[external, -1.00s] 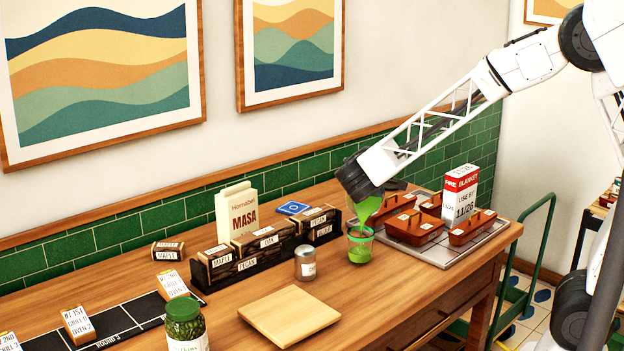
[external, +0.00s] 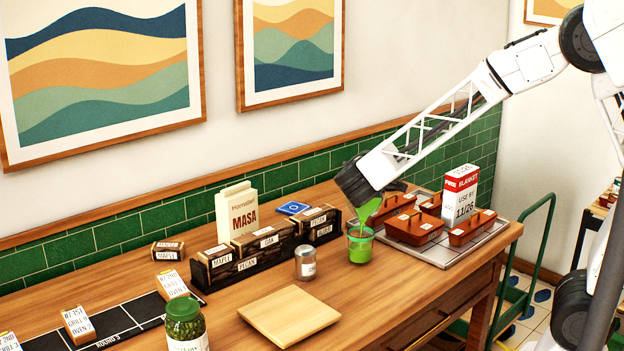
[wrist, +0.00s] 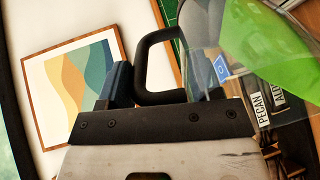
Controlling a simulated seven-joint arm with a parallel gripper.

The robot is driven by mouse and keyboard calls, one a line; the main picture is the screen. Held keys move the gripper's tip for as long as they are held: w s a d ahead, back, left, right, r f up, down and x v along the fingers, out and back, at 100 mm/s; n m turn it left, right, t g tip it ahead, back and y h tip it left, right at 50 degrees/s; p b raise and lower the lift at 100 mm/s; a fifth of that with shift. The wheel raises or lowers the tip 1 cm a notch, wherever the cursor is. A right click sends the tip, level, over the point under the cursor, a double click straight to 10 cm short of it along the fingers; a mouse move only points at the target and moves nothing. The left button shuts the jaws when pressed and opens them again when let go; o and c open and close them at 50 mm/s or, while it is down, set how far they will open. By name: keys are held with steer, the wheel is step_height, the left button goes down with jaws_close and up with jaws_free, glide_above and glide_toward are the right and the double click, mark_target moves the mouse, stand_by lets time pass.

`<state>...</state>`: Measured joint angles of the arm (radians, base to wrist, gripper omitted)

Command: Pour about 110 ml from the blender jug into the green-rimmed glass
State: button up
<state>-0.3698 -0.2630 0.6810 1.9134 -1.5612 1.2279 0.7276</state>
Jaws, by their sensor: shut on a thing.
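The blender jug, clear with a dark handle, shows in the wrist view (wrist: 228,58), tilted, with bright green liquid along its side. In the external view my gripper (external: 354,183) hides most of it. My gripper is shut on the jug's handle (wrist: 148,62) and holds it above the table. Green liquid (external: 366,212) runs down from the jug into the green-rimmed glass (external: 361,245). The glass stands upright on the table just below the jug. Green liquid fills much of it; the exact level is hard to read.
A metal tray with brown lidded boxes (external: 414,228) lies right of the glass. A metal shaker (external: 305,262) and a row of labelled blocks (external: 262,246) stand left of it. A wooden board (external: 288,315) lies in front.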

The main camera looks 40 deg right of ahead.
steer(key=shift+s+a+r, duration=0.1)
steer(key=shift+a, duration=0.1)
steer(key=shift+w+d, duration=0.35)
steer(key=shift+d, duration=0.2)
steer(key=shift+w+d+f+g+y, duration=0.7)
steer(key=shift+d+f+y, duration=0.2)
steer(key=shift+y, duration=0.1)
steer(key=shift+w+d+r+g+y, duration=0.35)
steer(key=shift+d+r+g+y, duration=0.2)
steer(key=shift+r+y, duration=0.2)
steer(key=shift+d+f, duration=0.1)
steer(key=shift+f, duration=0.2)
steer(key=shift+w+d+f+g+y, duration=0.1)
steer(key=shift+g+y, duration=0.15)
steer(key=shift+f, duration=0.15)
steer(key=shift+w+d+f+y, duration=0.1)
steer(key=shift+d+y, duration=0.05)
steer(key=shift+y, duration=0.15)
